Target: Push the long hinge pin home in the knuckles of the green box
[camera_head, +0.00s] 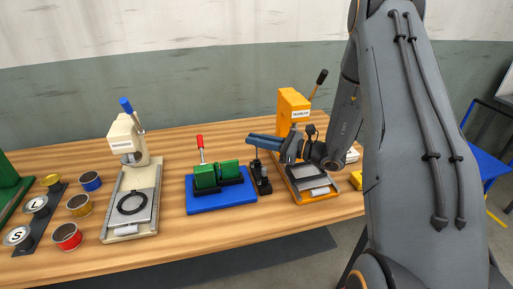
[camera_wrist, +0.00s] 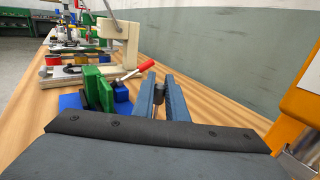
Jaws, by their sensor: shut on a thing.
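The green box (camera_head: 218,175) sits on a blue base plate (camera_head: 222,204), and its two green halves stand side by side in black holders. A red-handled clamp (camera_head: 200,146) rises behind it. My gripper (camera_head: 252,139) is right of the box and above a small black stand (camera_head: 261,182). In the wrist view its blue fingers (camera_wrist: 158,86) are shut on a slim grey pin (camera_wrist: 159,98). The pin's lower end is hard to make out. The green box also shows left of the fingers in the wrist view (camera_wrist: 99,88), apart from them. The box's knuckles are too small to tell.
A cream press (camera_head: 128,145) with a blue lever stands left of the box. An orange press (camera_head: 293,108) stands close at the right, behind my gripper. Several round tins, among them a red one (camera_head: 67,236), are at the far left. The table's front strip is clear.

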